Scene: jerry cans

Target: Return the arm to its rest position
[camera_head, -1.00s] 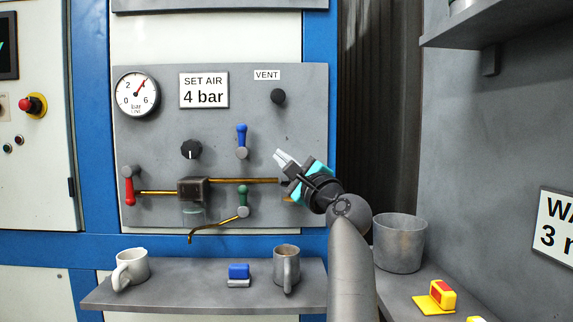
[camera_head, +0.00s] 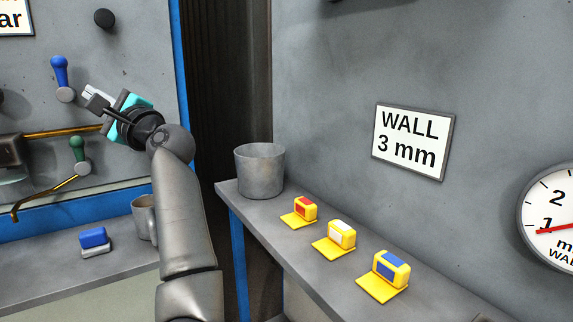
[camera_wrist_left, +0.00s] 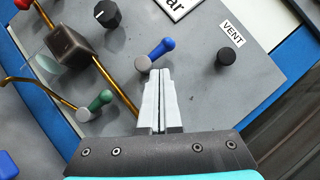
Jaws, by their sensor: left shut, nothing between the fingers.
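My left arm reaches up from the lower middle in the head view. Its gripper (camera_head: 95,98) is in front of the grey valve panel (camera_head: 125,50), just right of the blue-handled lever (camera_head: 60,72). In the left wrist view the gripper (camera_wrist_left: 158,75) has its two pale fingers together with nothing between them. There the blue lever (camera_wrist_left: 161,48) shows beside and behind the fingertips, and I cannot tell whether they touch. The green-handled lever (camera_wrist_left: 101,100) is at the left and the black VENT knob (camera_wrist_left: 228,58) at the right. My right gripper is in neither view.
A grey bucket (camera_head: 260,172) stands on the right-hand shelf (camera_head: 310,262) with several yellow blocks, one with a blue face (camera_head: 388,272). A mug (camera_head: 144,216) and a blue-and-white block (camera_head: 94,240) are on the left shelf. A "WALL 3 mm" sign (camera_head: 410,142) and gauge (camera_head: 550,212) hang right.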

